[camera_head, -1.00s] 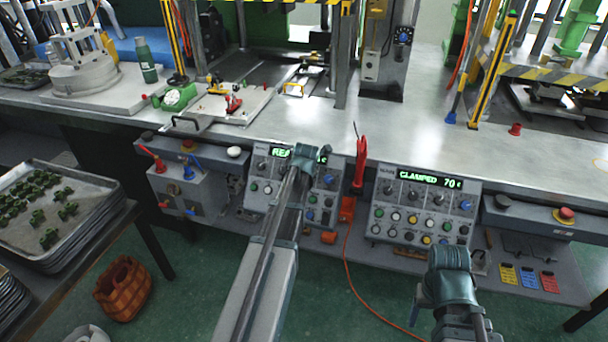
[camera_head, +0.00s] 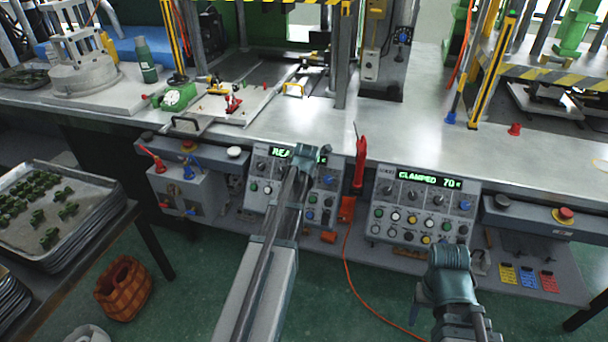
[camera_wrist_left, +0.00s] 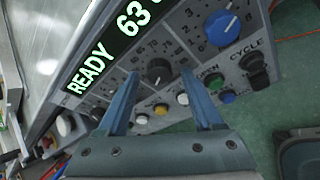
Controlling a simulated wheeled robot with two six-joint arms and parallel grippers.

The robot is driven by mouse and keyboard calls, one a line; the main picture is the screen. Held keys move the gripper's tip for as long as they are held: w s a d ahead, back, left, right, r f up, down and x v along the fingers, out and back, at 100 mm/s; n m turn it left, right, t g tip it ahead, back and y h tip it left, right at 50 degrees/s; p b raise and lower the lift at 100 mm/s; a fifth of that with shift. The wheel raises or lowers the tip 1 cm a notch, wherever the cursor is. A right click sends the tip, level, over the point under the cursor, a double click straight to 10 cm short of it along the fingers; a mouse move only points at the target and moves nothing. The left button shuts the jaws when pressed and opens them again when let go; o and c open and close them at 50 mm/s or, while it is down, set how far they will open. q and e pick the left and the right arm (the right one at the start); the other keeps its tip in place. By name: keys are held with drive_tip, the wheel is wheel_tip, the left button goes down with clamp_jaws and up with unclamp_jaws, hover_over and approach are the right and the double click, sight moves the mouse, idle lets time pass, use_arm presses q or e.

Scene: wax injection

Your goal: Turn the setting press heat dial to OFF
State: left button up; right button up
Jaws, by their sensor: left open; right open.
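The left control panel (camera_head: 262,178) has a green display; the left wrist view reads it as READY 63. On this panel a black dial (camera_wrist_left: 158,70) with a printed number scale shows between the open fingers of my left gripper (camera_wrist_left: 161,77). I cannot tell whether they touch it. A larger blue knob (camera_wrist_left: 222,27) lies to its right. In the head view my left gripper (camera_head: 307,158) covers part of this panel. A right panel (camera_head: 425,205) reads CLAMPED 70. My right gripper (camera_head: 448,265) is open and empty, low in front of that panel. Neither panel's machine name is legible.
A red tool (camera_head: 360,162) with an orange cord stands between the panels. Round buttons, including a yellow one (camera_wrist_left: 161,109), lie close to my left fingers. A red emergency button (camera_head: 566,213) is at the right. A tray of green pieces (camera_head: 90,225) is at the left.

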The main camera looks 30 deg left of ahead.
use_arm(q)
drive_tip(key=p+v, duration=1)
drive_tip(key=v, duration=0.3)
drive_tip(key=shift+s+r, duration=0.15)
drive_tip(key=s+d+f+m+g+h+p, duration=0.15)
drive_tip(key=s+d+m, duration=0.25)
drive_tip(key=d+m, duration=0.55)
drive_tip(key=s+d+f+m+g+h, duration=0.1)
drive_tip(key=s+d+m+g, duration=0.15)
drive_tip(key=d+m, duration=0.7)
drive_tip(key=s+d+m+g, duration=0.2)
drive_tip(key=s+d+m, duration=1.1)
drive_tip(key=m, duration=0.4)
drive_tip(key=shift+s+d, duration=0.2)
drive_tip(key=shift+f, duration=0.15)
